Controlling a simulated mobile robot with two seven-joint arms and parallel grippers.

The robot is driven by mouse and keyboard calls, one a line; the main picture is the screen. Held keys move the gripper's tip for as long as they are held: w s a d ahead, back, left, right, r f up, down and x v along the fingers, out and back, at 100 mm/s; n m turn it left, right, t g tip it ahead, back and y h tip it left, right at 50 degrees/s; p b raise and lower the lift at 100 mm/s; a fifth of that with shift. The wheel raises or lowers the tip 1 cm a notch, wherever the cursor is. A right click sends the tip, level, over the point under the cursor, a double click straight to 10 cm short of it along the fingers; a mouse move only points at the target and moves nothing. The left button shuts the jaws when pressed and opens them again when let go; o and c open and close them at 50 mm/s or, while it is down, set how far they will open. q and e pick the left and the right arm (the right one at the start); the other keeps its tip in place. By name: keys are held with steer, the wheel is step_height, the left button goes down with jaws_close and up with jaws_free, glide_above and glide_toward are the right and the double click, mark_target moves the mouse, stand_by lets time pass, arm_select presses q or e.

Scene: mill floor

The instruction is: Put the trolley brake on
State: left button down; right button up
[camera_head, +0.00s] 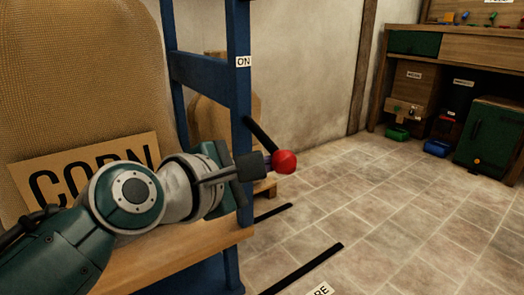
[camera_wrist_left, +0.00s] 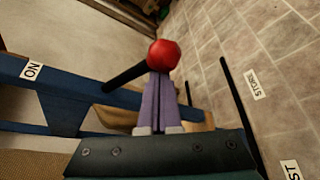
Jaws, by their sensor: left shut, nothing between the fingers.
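The trolley has a blue frame (camera_head: 238,80) and a wooden deck (camera_head: 185,255) and stands at the left in the head view. A black brake lever (camera_head: 261,134) slants down and outward from its post to a red ball knob (camera_head: 284,161). A white ON label (camera_head: 243,62) is on the post above the lever. My left gripper (camera_head: 268,163) is shut and empty, its fingertips right at the knob. In the left wrist view the purple fingers (camera_wrist_left: 160,92) lie together, tips just below the red knob (camera_wrist_left: 164,54); I cannot tell whether they touch. My right gripper is not in view.
A large sack labelled CORN (camera_head: 80,70) rests on the trolley. Black floor strips (camera_head: 305,268) and a STORE label (camera_wrist_left: 257,84) mark the tiled floor. A wooden workbench (camera_head: 455,50) and green cabinet (camera_head: 488,135) stand far right. The floor between is clear.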

arm_select(q)
step_height(320, 180, up, 8)
steer(key=n+g+h+p, duration=0.1)
steer(key=n+g+p, duration=0.2)
steer(key=p, duration=0.9)
steer(key=shift+d+n+g+h+p, duration=0.15)
steer(key=shift+n+g+h+p, duration=0.2)
steer(key=shift+n, duration=0.65)
steer(key=shift+s, duration=0.1)
